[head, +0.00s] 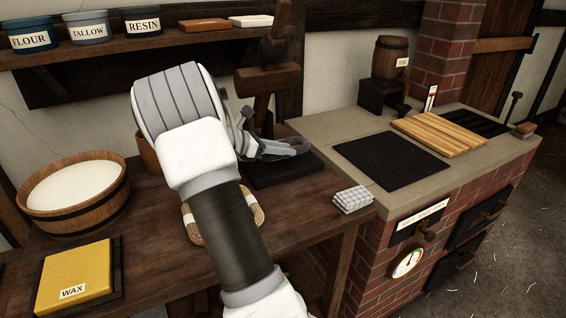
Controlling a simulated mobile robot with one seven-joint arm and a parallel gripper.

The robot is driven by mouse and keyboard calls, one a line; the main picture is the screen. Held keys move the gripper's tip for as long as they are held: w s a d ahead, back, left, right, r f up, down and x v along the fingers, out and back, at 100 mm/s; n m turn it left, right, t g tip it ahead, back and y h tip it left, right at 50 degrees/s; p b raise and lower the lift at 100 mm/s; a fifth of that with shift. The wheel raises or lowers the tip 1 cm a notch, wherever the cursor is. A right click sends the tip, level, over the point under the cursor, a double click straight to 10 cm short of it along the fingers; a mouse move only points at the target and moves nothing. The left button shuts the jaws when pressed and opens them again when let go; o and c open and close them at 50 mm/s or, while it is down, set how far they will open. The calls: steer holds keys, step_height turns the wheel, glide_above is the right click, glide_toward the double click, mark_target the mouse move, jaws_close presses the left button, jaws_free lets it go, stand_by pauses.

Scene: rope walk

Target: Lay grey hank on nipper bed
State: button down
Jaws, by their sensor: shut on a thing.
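My gripper (262,148) is shut on the grey hank (290,147), a flat looped coil that sticks out to the right of the fingers. The hank shows over the black base (285,170) of a dark wooden upright device (268,85) on the bench, which looks like the nipper and its bed. I cannot tell whether the hank touches this base or hangs just above it. My wrist and forearm hide the left part of the device and some of the bench.
A tan coil (188,222) lies on the bench (150,250), partly behind my forearm. A white-filled wooden tub (115,205), a yellow wax block (75,270) and a checked cloth (352,200) stand around. A brick stove (370,270) with a slatted board (440,135) adjoins at right.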

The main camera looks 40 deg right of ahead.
steer(key=shift+f+b, duration=0.35)
steer(key=shift+f, duration=1.35)
steer(key=shift+f, duration=0.1)
steer(key=c, duration=0.7)
jaws_free()
steer(key=shift+o, duration=0.2)
